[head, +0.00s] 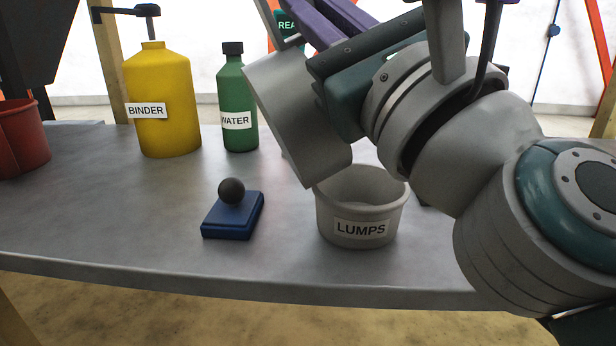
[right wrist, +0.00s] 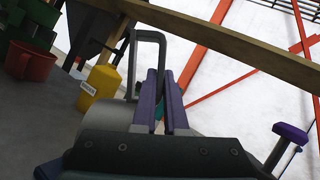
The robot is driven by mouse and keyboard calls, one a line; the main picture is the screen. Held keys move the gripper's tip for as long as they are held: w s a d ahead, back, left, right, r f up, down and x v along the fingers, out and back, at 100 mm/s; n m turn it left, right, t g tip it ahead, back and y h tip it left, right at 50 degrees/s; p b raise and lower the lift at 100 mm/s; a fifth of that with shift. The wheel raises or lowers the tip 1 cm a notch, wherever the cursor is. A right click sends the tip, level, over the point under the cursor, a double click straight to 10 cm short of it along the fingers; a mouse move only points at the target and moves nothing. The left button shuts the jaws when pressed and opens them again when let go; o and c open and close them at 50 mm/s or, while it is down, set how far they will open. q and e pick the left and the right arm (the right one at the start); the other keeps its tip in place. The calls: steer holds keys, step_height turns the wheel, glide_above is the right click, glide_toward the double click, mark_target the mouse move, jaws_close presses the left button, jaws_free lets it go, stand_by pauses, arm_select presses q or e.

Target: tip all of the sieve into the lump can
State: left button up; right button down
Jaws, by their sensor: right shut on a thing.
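The grey sieve (head: 298,115) is a round-walled vessel with a loop handle. It is strongly tilted in the head view, its lower end just above the left back rim of the lump can. My right gripper (head: 322,18) has its purple fingers shut on the handle, which also shows in the right wrist view (right wrist: 148,36). The lump can (head: 333,208) is a pale grey tub labelled LUMPS, upright on the table. The visible part of its inside shows no lumps. The sieve's inside and mesh are hidden. My left gripper is out of view.
A blue block with a dark ball (head: 233,217) sits left of the can. The yellow BINDER bottle (head: 160,90), green WATER bottle (head: 238,100) and a red pot (head: 22,140) stand farther back. The table's front edge is close; the left front is clear.

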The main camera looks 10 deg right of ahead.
steer(key=shift+d+r+m+t+h, duration=0.15)
steer(key=shift+d+m+t+h, duration=0.15)
steer(key=shift+d+m+h, duration=0.5)
steer(key=shift+w+d+m+b, duration=0.2)
steer(key=shift+d+m+b, duration=0.2)
steer(key=shift+d+m, duration=0.55)
steer(key=shift+d+r+m+h, duration=0.1)
steer(key=shift+d+m+h, duration=0.2)
steer(key=shift+h, duration=0.1)
steer(key=shift+d+t, duration=0.3)
steer(key=shift+d, duration=0.05)
steer(key=shift+w+d+m+h, duration=0.1)
steer(key=shift+d+m+h, duration=0.5)
steer(key=shift+m, duration=0.35)
steer(key=shift+d+m+h+b, duration=0.35)
steer(key=shift+d+m+h, duration=0.05)
steer(key=shift+m, duration=0.2)
steer(key=shift+w+d+f+m+h, duration=0.1)
steer(key=shift+d+f+m+h, duration=0.1)
steer(key=shift+d+m+h, duration=0.4)
steer(key=shift+d+f+m, duration=0.1)
steer(key=shift+d+m, duration=0.25)
steer(key=shift+m, duration=0.35)
